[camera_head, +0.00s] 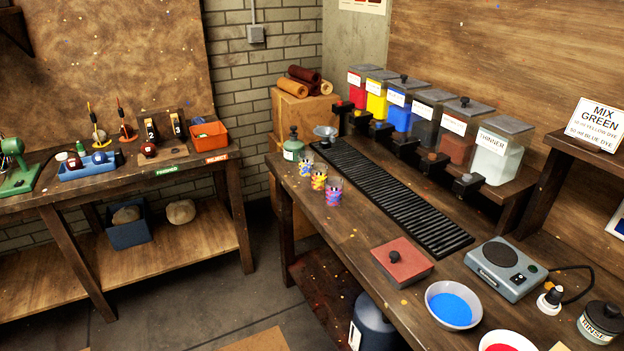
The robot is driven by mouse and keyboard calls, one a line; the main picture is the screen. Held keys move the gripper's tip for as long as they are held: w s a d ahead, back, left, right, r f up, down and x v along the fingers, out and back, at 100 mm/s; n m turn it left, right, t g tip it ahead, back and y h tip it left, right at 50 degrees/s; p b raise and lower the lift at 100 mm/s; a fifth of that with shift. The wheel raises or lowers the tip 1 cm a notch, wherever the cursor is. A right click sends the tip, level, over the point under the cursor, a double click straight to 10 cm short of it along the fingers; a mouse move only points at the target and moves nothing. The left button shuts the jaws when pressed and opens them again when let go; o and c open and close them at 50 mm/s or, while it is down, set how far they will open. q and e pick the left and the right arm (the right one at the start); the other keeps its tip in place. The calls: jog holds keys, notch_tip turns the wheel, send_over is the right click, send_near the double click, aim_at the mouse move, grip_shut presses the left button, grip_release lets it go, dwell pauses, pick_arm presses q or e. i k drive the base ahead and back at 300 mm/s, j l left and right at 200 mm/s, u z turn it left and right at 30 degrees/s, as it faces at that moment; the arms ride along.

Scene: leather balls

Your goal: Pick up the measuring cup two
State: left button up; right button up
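Three small clear cups with coloured markings stand in a row on the near left part of the right-hand workbench (350,218). The farthest cup (306,168) has bluish markings, the middle cup (319,179) shows yellow, and the nearest cup (334,193) shows blue and pink. Any numbers on them are too small to read, so I cannot tell which is cup two. All three appear upright. Neither of my grippers shows in the head view.
A black slotted tray (385,200) lies right of the cups, below several labelled dispensers (497,155). A green bottle (293,147) stands behind the cups. Bench space before the cups is clear.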

aim_at(318, 170)
jog(key=i+j+z, duration=1.05)
jog(key=k+j, duration=0.05)
